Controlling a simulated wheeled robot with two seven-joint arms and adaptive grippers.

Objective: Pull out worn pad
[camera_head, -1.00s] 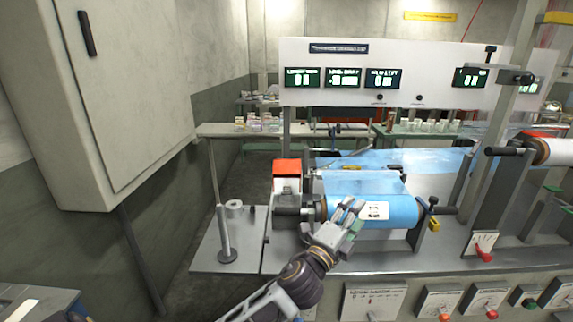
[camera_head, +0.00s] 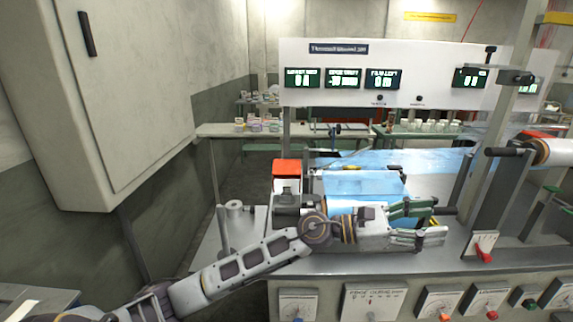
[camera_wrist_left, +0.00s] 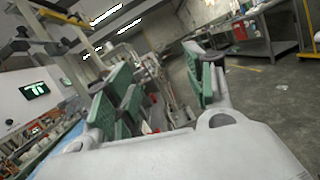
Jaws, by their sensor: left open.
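My left gripper (camera_head: 436,222) is in front of the right end of the blue film roll (camera_head: 342,200). Its green-padded fingers are spread and point right. In the left wrist view the open gripper (camera_wrist_left: 165,88) shows nothing held between its fingers. A small yellow part (camera_head: 434,223) at the roll's right end shows close to the fingertips; I cannot tell if they touch it. I cannot make out a worn pad for certain; it may be hidden by the hand. The hand and wrist hide most of the roll's lower front. My right gripper is not in view.
A red-topped block (camera_head: 287,168) stands left of the roll. A dark upright post and a red-handled lever (camera_head: 484,254) stand right of the hand. Dials line the front panel (camera_head: 373,302) below. A grey cabinet (camera_head: 120,100) fills the left.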

